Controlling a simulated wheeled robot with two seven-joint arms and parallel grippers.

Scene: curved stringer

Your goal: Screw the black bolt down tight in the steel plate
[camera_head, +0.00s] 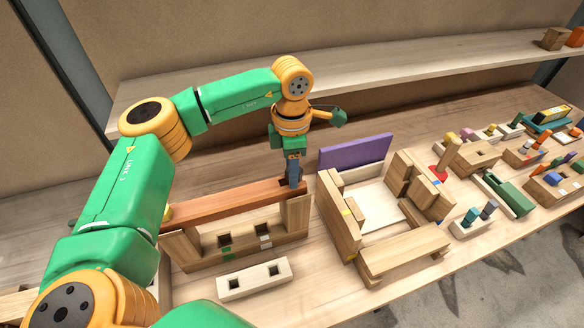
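My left gripper (292,182) points down at the right end of a reddish-brown board (225,203). Its dark fingers are close together and small in the picture. I cannot tell whether they are open, shut or holding something. The board lies across the top of a wooden frame (200,256) with square holes in its front. I cannot make out a black bolt or a steel plate; the fingers and wrist may hide them. My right gripper is not in view.
A pale block with two square holes (254,279) lies in front of the frame. To the right are an open wooden box (338,222), a purple panel (355,152) and several wooden blocks with coloured pegs. A long shelf (400,62) runs behind.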

